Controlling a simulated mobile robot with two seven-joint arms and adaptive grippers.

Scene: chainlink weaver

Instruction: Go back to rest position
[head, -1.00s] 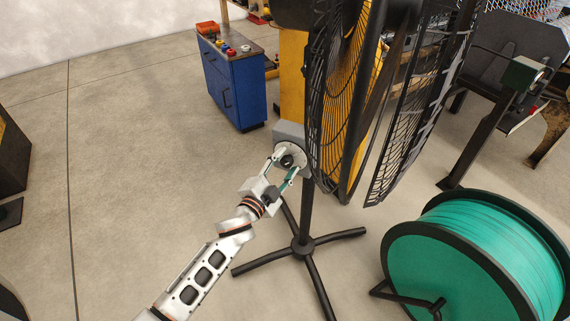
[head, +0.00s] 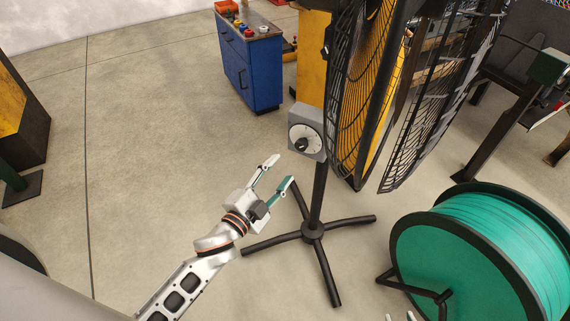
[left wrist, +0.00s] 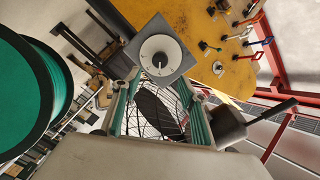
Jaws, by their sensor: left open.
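My left gripper (head: 284,171) is open and empty in the head view, its two fingers spread. It is below and left of a grey control box with a round dial and dark knob (head: 303,142), with a clear gap between them. The box sits on the black stand of a large caged fan (head: 352,95). In the left wrist view the dial (left wrist: 160,57) shows beyond the open fingers (left wrist: 160,92), with nothing between them. Small pale tips at the bottom edge of the head view look like my right gripper (head: 400,317); the rest of it is out of frame.
A large green cable reel (head: 420,255) stands at the lower right. The fan's black splayed feet (head: 313,232) spread below the box. A blue cabinet (head: 248,65) stands at the back. The floor at left centre is clear.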

